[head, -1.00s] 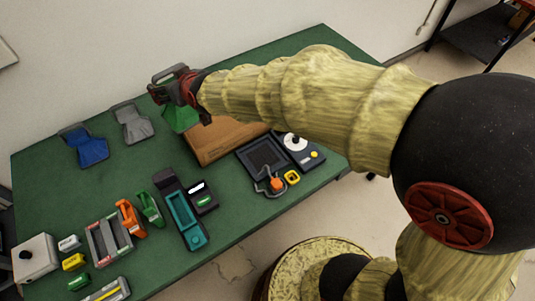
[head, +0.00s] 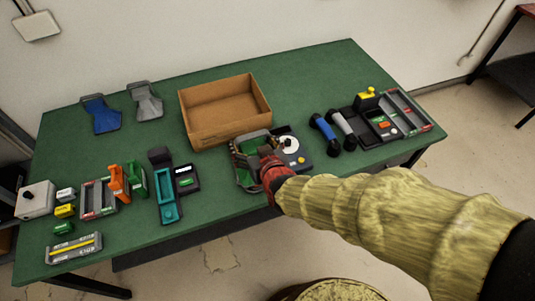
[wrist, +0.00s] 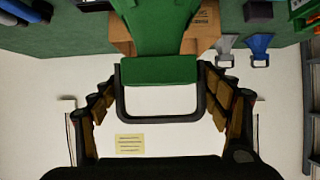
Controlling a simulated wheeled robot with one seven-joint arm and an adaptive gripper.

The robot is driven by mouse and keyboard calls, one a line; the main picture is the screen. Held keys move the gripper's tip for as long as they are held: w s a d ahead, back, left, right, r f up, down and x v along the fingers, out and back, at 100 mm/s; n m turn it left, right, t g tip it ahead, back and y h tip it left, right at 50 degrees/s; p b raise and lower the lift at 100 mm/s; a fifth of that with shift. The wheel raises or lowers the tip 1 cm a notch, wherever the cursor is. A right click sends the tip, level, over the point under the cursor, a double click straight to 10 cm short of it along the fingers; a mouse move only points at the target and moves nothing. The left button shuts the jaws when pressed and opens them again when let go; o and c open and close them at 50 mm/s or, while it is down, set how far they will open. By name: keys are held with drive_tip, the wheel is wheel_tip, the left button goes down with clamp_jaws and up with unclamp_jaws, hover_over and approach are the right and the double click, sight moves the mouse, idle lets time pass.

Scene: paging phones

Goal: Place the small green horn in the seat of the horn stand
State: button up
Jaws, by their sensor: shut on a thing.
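The small green horn (wrist: 158,70) is in my gripper (wrist: 162,95), with a dark loop bracket on its near side and a flared green part beyond. The fingers stand on either side of it in the wrist view. In the head view, my gripper (head: 256,158) and the horn (head: 251,141) are in front of the open cardboard box, left of a device with a white disc. A dark base with a square recess, which looks like the horn stand, was seen here earlier; gripper and horn now largely hide it. I cannot tell whether the horn touches it.
The cardboard box (head: 198,132) stands just behind my gripper. The white-disc device (head: 302,160) is close on the right. A blue horn (head: 102,115) and a grey horn (head: 146,100) lie at the back left.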

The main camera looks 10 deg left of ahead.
drive_tip(key=w+a+f+b, duration=0.2)
drive_tip(key=w+f, duration=0.4)
drive_tip(key=w, duration=0.1)
drive_tip(key=w+a+f+b, duration=0.2)
drive_tip(key=w+f+b, duration=0.1)
drive_tip(key=w+f, duration=0.3)
drive_tip(key=shift+w+a+f, duration=0.25)
drive_tip(key=shift+w+a, duration=0.05)
drive_tip(key=shift+w, duration=0.05)
drive_tip(key=o, duration=1.9)
drive_tip(key=shift+f, duration=0.15)
drive_tip(key=shift+o, duration=0.6)
